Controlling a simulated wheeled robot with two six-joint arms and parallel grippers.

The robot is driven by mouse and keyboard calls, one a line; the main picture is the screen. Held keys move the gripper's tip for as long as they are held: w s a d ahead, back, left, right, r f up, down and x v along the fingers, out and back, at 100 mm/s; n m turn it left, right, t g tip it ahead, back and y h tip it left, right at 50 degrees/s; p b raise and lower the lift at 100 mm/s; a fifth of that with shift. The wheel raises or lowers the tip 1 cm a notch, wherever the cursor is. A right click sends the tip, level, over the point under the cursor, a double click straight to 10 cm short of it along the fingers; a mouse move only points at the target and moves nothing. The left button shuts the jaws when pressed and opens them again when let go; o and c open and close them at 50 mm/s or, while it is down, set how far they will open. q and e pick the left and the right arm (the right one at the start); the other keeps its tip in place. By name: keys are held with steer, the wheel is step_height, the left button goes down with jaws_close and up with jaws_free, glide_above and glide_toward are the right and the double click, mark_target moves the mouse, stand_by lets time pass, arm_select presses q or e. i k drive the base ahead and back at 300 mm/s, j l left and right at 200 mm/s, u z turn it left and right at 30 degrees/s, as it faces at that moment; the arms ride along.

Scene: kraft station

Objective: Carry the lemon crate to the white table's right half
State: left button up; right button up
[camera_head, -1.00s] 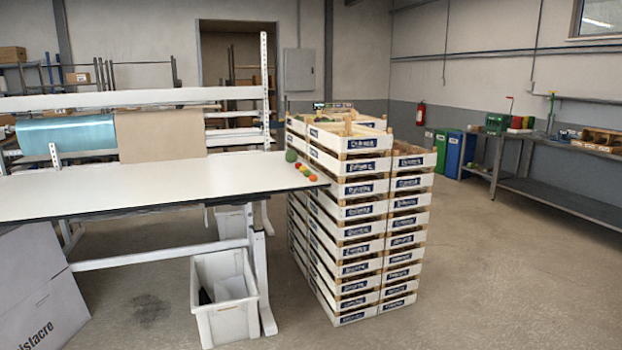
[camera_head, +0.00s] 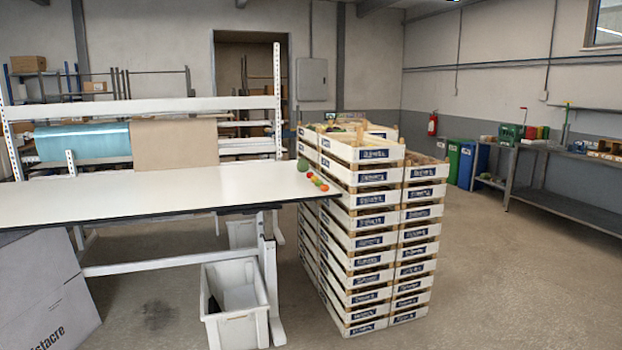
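The white table (camera_head: 150,192) spans the left side of the head view, its right end close to the crate stacks. Its right half is bare except for several small fruits or vegetables (camera_head: 316,181) and a green round one (camera_head: 303,165) at the right edge. Tall stacks of white crates with blue labels (camera_head: 372,215) stand just right of the table. The top crate of the front stack (camera_head: 363,154) is open. I cannot tell which crate holds lemons; the contents are mostly hidden. Neither gripper is in view.
A white bin (camera_head: 236,318) stands on the floor under the table's right end. A large grey box (camera_head: 45,290) is at the lower left. Floor to the right of the stacks (camera_head: 500,275) is clear. A metal workbench (camera_head: 575,190) stands along the right wall.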

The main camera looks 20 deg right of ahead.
mark_target(384, 150)
steer(key=i+l+u, duration=0.1)
steer(key=i+l, duration=0.3)
steer(key=l, duration=0.25)
steer(key=i+l+u, duration=0.15)
steer(key=i+l, duration=0.2)
steer(key=l, duration=0.3)
steer(key=i+l+u, duration=0.15)
steer(key=l, duration=0.2)
steer(key=i+l, duration=0.15)
steer(key=l, duration=0.2)
steer(key=i+l+u, duration=0.15)
steer(key=l, duration=0.25)
steer(key=i+l+u, duration=0.25)
steer(key=l+u, duration=0.2)
steer(key=l, duration=1.15)
steer(key=l+u, duration=0.4)
steer(key=l, duration=1.2)
